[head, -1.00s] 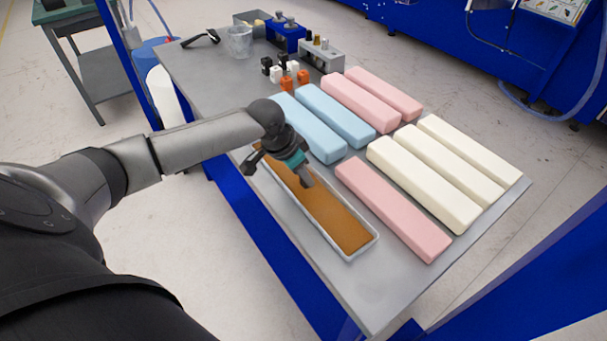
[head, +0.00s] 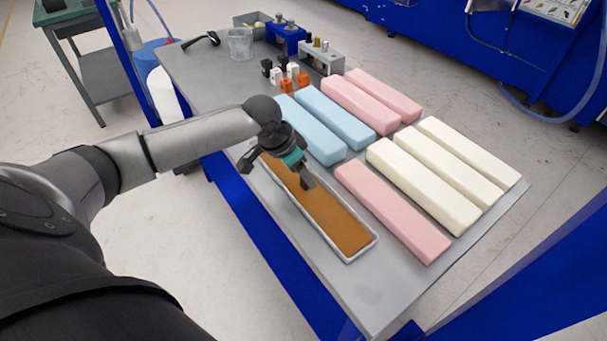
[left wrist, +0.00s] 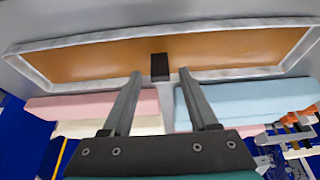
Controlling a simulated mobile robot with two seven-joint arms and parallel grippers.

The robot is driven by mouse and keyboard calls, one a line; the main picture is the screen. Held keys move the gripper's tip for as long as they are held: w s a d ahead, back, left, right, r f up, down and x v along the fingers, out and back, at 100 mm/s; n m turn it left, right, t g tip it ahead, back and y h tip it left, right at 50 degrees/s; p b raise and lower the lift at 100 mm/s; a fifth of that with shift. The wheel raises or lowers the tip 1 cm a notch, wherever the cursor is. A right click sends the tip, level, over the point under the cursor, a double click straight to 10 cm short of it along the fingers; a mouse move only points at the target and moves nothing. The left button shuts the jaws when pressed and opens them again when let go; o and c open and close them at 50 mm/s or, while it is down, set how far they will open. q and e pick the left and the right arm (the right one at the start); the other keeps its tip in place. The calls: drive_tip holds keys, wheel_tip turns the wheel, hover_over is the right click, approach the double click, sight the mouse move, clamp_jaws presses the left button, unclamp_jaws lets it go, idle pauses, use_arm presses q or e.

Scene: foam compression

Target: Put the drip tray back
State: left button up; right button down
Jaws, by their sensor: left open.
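The drip tray (head: 362,250) is a long, shallow tray with a pale grey rim and a brown inside. It lies along the left edge of the grey table, its far part partly hidden by my left gripper (head: 279,174). The gripper is open and empty, just above the tray, with its fingers spread. In the left wrist view the tray (left wrist: 90,86) spans the top of the picture. A small black block (left wrist: 160,66) at its rim shows between the tips of my left gripper (left wrist: 160,74). I cannot tell whether the fingers touch it. My right gripper is out of view.
A pink foam bar (head: 395,212) lies close to the tray's right. Blue bars (head: 335,117), more pink bars (head: 360,100) and cream bars (head: 425,185) cover the table's middle and right. Small blocks (head: 287,75) and a clear cup (head: 240,43) stand farther back. The near corner is clear.

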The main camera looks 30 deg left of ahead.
use_arm(q)
drive_tip(key=p+v, duration=0.1)
drive_tip(key=v, duration=0.9)
drive_tip(key=shift+r+p, duration=0.25)
drive_tip(key=shift+p, duration=0.05)
